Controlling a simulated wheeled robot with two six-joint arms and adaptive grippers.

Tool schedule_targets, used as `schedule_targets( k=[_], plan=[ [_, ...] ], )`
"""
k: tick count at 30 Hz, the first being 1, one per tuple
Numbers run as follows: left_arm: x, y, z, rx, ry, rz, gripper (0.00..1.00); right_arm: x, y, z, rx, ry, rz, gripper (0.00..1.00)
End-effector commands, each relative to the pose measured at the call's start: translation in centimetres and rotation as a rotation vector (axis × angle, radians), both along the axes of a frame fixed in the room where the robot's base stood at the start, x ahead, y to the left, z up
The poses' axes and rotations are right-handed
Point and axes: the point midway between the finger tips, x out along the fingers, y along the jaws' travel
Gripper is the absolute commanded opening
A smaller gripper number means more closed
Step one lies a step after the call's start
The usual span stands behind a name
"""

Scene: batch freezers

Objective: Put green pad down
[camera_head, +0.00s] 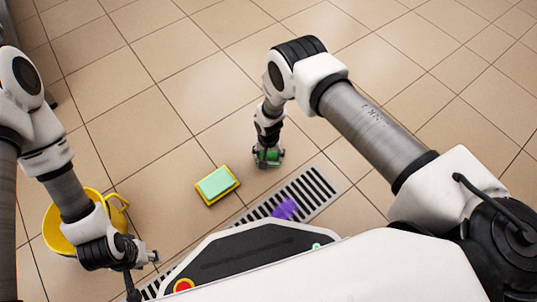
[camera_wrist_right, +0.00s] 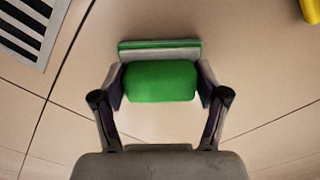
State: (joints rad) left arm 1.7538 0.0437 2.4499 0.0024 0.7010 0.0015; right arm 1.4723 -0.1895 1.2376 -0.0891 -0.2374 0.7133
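The green pad (camera_wrist_right: 160,82) is between the two fingers of my right gripper (camera_wrist_right: 160,90), which is shut on it. A grey layer with a thin green edge shows along its far side. In the head view the right gripper (camera_head: 267,155) points down, with the green pad (camera_head: 268,154) at its tips, at or just above the tiled floor; I cannot tell whether it touches. My left gripper (camera_head: 145,272) is at the lower left, beside the yellow bucket. Its fingers look spread and empty.
A yellow tray (camera_head: 228,198) with a mint-green block (camera_head: 215,182) lies left of the right gripper. A floor drain grate (camera_head: 318,188) with a purple item (camera_head: 287,208) on it lies nearer to me. A yellow bucket (camera_head: 52,232) stands at left. The tiles beyond are clear.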

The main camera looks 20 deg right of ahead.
Motion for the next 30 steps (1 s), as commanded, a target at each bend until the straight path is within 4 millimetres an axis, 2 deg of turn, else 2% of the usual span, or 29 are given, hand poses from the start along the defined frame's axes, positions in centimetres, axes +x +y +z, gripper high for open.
schedule_targets(
  k=[1,2,11,14,17,24,27,30],
  plan=[
    [0.0,0.0,0.0,0.000,0.000,0.000,0.40,0.0,0.0,0.1,0.000,0.000,0.000,0.93],
    [0.0,0.0,0.0,0.000,0.000,0.000,0.40,0.0,0.0,0.1,0.000,0.000,0.000,0.97],
    [0.0,0.0,0.1,0.000,0.000,0.000,0.40,0.0,0.0,0.1,0.000,0.000,0.000,0.97],
    [0.0,0.0,0.8,0.000,0.001,0.000,0.40,0.0,0.0,0.8,0.000,0.000,0.000,0.97],
    [-0.1,0.0,1.8,0.000,0.002,-0.002,0.40,0.1,0.0,2.6,0.000,-0.001,-0.001,0.97],
    [-0.2,-0.1,5.3,-0.001,0.005,-0.007,0.40,0.1,0.0,9.1,0.000,-0.001,0.001,0.97],
    [-0.2,-0.1,6.3,-0.001,0.005,-0.007,0.40,0.0,0.0,11.1,0.000,-0.001,0.000,0.97],
    [-0.2,-0.1,6.7,-0.001,0.005,-0.007,0.40,0.0,0.0,12.2,0.000,0.000,0.000,0.97]
  ],
)
